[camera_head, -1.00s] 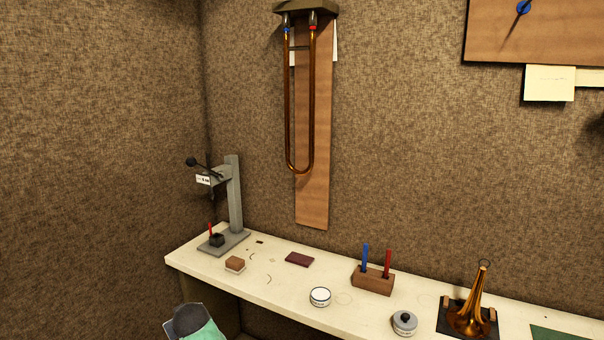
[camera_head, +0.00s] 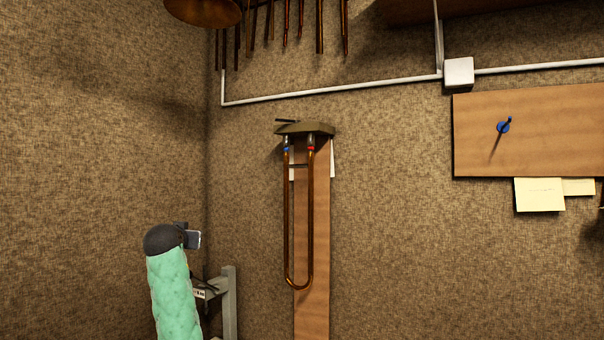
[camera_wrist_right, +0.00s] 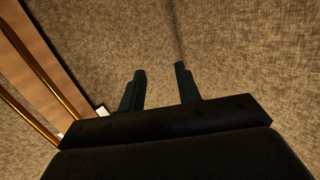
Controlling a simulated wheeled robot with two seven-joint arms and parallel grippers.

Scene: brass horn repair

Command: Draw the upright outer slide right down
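The outer slide (camera_head: 287,230) is a long copper-coloured U of two tubes, hanging upright with its bend at the bottom. Its tops meet a dark olive bracket (camera_head: 318,129), where a blue band and a red band mark the two tubes. A thin brace crosses near the top. Part of the slide also shows at the left edge of the right wrist view (camera_wrist_right: 34,116). My right gripper (camera_wrist_right: 158,72) is open with nothing between its fingers, which point at bare wall beside the slide. It does not show in the head view.
A wooden backboard (camera_head: 312,320) stands behind the slide. One of my green-sleeved arms is at lower left, in front of a grey stand (camera_head: 229,300). Above run a white conduit (camera_head: 330,93) and hanging tubes (camera_head: 320,28). A pinned board (camera_head: 530,130) is at right.

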